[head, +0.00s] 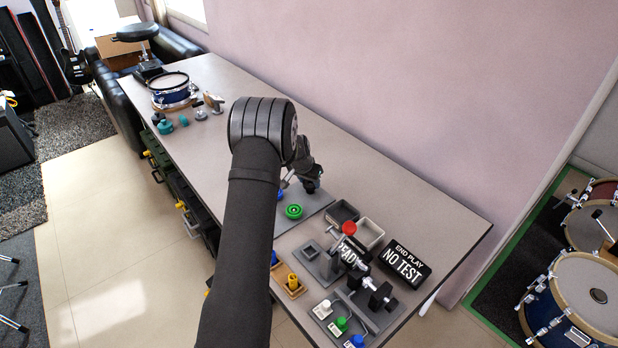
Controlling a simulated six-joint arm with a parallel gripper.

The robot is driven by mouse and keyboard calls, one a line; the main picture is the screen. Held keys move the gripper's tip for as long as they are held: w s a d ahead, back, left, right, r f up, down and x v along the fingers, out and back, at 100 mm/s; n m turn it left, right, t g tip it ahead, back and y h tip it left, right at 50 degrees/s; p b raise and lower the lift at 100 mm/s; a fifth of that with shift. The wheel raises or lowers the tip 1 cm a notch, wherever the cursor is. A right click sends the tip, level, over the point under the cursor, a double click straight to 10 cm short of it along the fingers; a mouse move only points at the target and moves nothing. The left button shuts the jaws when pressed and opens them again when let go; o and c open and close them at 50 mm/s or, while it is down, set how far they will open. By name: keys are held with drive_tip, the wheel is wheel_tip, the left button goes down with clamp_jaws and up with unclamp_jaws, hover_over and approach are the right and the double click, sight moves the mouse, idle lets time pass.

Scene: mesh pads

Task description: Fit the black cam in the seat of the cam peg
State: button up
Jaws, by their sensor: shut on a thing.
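My gripper (305,182) is beyond my dark forearm, low over the grey plate (313,203). It is shut on a small dark piece (312,187), which looks like the black cam. The fingertips are small here and partly hidden by my wrist. A green round piece (293,211) sits on the plate, just below the gripper in the picture. A bit of a blue piece (280,194) shows beside my forearm. I cannot make out the cam peg or its seat, nor whether the dark piece touches the plate.
Two open bins, one dark (343,212) and one pale (369,234), stand to the right. The back right of the table is bare.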

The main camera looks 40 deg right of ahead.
drive_tip(key=shift+f, duration=0.75)
drive_tip(key=o, duration=1.1)
drive_tip(key=shift+c, duration=0.2)
drive_tip(key=v, duration=1.7)
drive_tip(key=shift+r, duration=0.2)
drive_tip(key=shift+f, duration=0.15)
drive_tip(key=x, duration=1.7)
drive_tip(key=shift+f, duration=0.1)
